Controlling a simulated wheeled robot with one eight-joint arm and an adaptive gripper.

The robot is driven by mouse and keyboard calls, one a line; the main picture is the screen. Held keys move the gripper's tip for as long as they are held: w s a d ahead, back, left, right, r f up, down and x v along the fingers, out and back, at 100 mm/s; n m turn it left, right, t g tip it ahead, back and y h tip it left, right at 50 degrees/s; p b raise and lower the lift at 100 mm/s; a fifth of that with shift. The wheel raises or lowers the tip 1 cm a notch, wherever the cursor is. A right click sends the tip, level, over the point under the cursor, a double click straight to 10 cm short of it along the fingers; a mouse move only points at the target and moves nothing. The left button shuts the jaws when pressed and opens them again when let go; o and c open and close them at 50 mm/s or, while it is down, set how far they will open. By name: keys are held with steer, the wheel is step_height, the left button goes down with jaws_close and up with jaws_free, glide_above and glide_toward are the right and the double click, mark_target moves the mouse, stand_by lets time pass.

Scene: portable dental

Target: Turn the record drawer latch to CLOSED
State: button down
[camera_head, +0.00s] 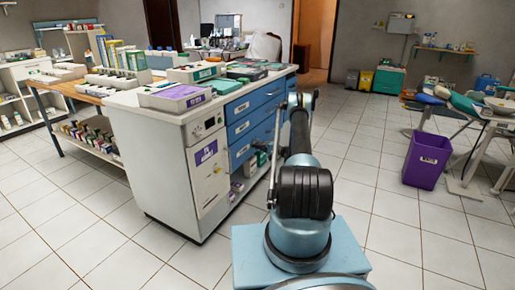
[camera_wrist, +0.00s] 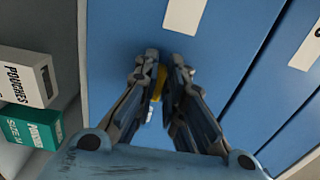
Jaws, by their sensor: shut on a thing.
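My gripper (camera_wrist: 165,62) is in front of a blue drawer face (camera_wrist: 120,28) in the wrist view. Its two fingers are closed on a small yellow latch piece (camera_wrist: 159,80), one finger on each side. Most of the latch is hidden by the fingers, and I cannot read its position. A white label (camera_wrist: 185,14) sits on the blue face just beyond the fingertips. In the head view the blue drawers (camera_head: 240,128) are on the cabinet side, left of my arm, and the arm hides the gripper and latch.
Pouch boxes (camera_wrist: 28,75) stand left of the gripper in the wrist view. The white-topped cabinet (camera_head: 165,150) carries trays and boxes, including a purple one (camera_head: 180,97). A purple bin (camera_head: 427,160) stands on the right. The tiled floor (camera_head: 385,190) between is clear.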

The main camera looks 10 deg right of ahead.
steer(key=shift+a, duration=0.2)
steer(key=c, duration=1.7)
jaws_free()
steer(key=shift+d, duration=0.1)
steer(key=v, duration=1.2)
steer(key=shift+w, duration=0.1)
